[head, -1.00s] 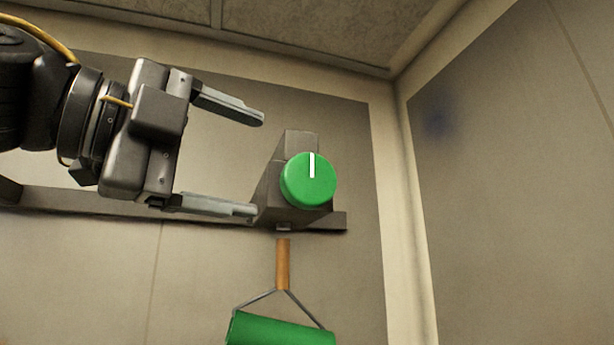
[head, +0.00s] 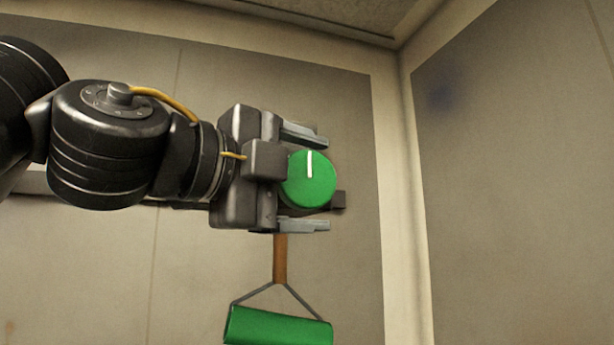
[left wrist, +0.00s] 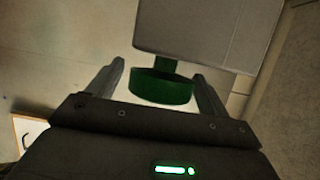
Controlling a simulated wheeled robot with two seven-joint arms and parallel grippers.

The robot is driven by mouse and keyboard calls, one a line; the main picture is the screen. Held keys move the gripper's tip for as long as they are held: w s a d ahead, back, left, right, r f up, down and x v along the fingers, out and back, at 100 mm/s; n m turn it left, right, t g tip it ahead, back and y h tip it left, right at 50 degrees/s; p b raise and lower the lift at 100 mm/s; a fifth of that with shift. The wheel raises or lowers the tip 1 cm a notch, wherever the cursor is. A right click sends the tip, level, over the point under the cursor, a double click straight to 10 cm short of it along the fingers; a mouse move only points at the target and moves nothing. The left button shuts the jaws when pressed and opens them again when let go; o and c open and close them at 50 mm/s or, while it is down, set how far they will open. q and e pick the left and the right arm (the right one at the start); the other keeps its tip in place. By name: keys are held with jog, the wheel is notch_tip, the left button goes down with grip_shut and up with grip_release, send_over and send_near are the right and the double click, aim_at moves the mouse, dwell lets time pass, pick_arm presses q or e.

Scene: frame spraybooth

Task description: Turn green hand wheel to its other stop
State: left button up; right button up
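The green hand wheel (head: 311,181) is a round knob with a white mark pointing straight up, on a grey block on the wall. My left gripper (head: 312,183) is around the wheel in the head view, one finger above it and one below, with gaps showing to both. The left wrist view shows the wheel (left wrist: 160,87) between the two spread fingers (left wrist: 161,88), apart from both, with the grey block (left wrist: 200,32) behind it. The gripper hides most of the block in the head view. My right gripper is in neither view.
A paint roller with a wooden handle (head: 280,258) and a green sleeve (head: 277,326) hangs below the wheel.

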pick_arm(q)
jog(key=c, duration=0.8)
jog(key=shift+r+m+g+y+p, duration=0.3)
jog(key=shift+g+y+p, duration=0.3)
jog(key=shift+y+p, duration=0.45)
jog(key=shift+m+g+y+p, duration=0.4)
jog(key=shift+g+y+p, duration=0.3)
jog(key=shift+p, duration=0.55)
jog(key=shift+f+y+p, duration=0.1)
jog(key=shift+y+p, duration=0.35)
jog(key=shift+f+m+g+y, duration=0.1)
jog(key=shift+m+g+y, duration=0.2)
jog(key=shift+y, duration=0.2)
jog(key=shift+f, duration=0.1)
